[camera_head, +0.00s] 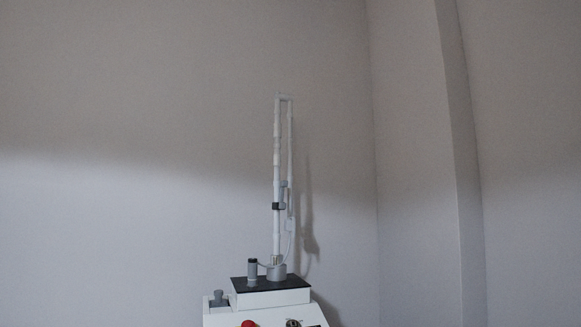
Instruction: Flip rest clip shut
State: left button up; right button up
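A white console (270,298) with a black top plate stands at the bottom centre. A tall thin white column (277,150) rises from a grey round base (276,272) on it. A small dark clip-like band (278,206) sits around the column at mid-height, and a grey part (284,190) is just beside it. I cannot tell whether this band is the rest clip, or whether it is open or shut. Neither of my grippers is in view.
A short dark-grey post (252,269) and a grey knob (218,298) stand left of the column. A red button (248,323) shows at the bottom edge. Plain walls lie behind; both sides are clear.

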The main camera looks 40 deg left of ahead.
aim_at(284, 183)
jog(key=j+z, duration=0.2)
jog(key=j, duration=1.8)
jog(key=j+z, duration=0.15)
jog(key=j, duration=1.85)
jog(key=k, duration=0.05)
